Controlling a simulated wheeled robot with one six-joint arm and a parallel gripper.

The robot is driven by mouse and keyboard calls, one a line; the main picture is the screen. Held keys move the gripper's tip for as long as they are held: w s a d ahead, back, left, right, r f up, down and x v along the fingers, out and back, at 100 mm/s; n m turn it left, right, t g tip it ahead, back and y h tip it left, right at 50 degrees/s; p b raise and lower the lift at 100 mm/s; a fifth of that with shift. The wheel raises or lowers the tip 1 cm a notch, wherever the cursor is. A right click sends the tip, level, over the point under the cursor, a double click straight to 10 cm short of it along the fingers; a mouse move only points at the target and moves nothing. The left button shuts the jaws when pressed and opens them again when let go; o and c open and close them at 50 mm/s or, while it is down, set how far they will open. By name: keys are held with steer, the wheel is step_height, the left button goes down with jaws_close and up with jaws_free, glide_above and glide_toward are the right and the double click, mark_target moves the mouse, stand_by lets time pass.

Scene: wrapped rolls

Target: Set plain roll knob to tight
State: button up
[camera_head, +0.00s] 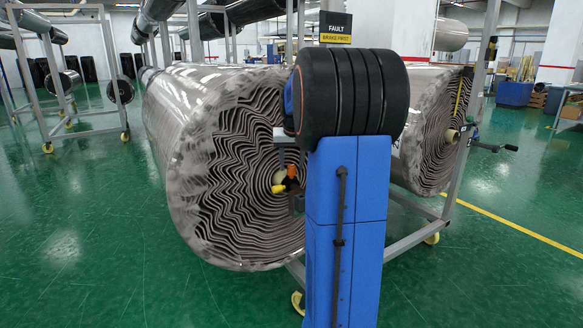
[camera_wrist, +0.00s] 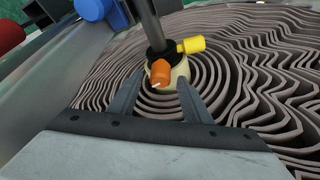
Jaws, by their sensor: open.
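A large wrapped roll (camera_head: 225,170) with wavy brown-grey layers hangs on a grey frame, left of my blue column. At its core is an orange knob (camera_head: 291,172), with a yellow piece (camera_head: 278,189) beside it. In the wrist view the orange knob (camera_wrist: 160,72) has a small white mark on its face and sits on a pale hub, with the yellow piece (camera_wrist: 191,45) sticking out to the right. My gripper (camera_wrist: 160,82) is open, its two fingers on either side of the orange knob; contact cannot be told. In the head view my column largely hides the gripper.
A second roll (camera_head: 432,140) with a hand crank (camera_head: 497,148) is at right. A sign (camera_head: 336,27) reads "FAULT BRAKE FIRST". In the wrist view a dark post (camera_wrist: 150,25) rises behind the knob, with a blue part (camera_wrist: 92,8) to its left. Green floor at left is open.

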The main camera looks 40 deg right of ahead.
steer(key=shift+x, duration=0.8)
steer(key=c, duration=1)
steer(key=shift+c, duration=0.2)
steer(key=shift+m, duration=0.4)
steer(key=shift+m+g+h, duration=0.4)
steer(key=shift+m+g, duration=0.1)
steer(key=shift+m, duration=0.85)
steer(key=shift+m+g+h, duration=0.4)
steer(key=shift+m+g, duration=0.1)
steer(key=shift+m, duration=0.85)
steer(key=o, duration=1)
